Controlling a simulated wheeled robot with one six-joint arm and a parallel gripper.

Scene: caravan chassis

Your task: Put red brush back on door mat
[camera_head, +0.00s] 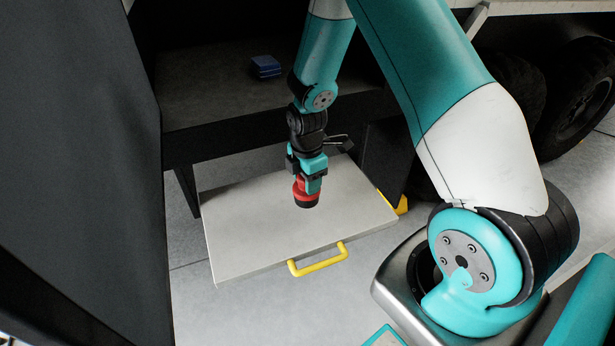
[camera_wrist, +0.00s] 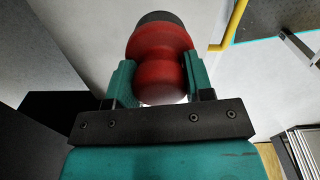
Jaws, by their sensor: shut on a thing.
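The red brush (camera_head: 305,194) has a rounded red body and a dark lower end. My gripper (camera_head: 308,180) is shut on it, above or at the pale board with the yellow handle; I cannot tell whether the brush touches the board. In the wrist view, the red brush (camera_wrist: 160,62) sits between the two teal fingers of my gripper (camera_wrist: 160,85), its dark end pointing away. The pale board (camera_head: 255,225) is flat, like an open door or flap, and looks otherwise bare. I cannot make out a separate door mat.
A yellow handle (camera_head: 318,262) sticks out from the board's front edge. A blue block-like object (camera_head: 266,66) lies on the dark shelf (camera_head: 205,95) behind. A dark panel (camera_head: 75,170) stands at the left. Wheels (camera_head: 575,95) are at the upper right.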

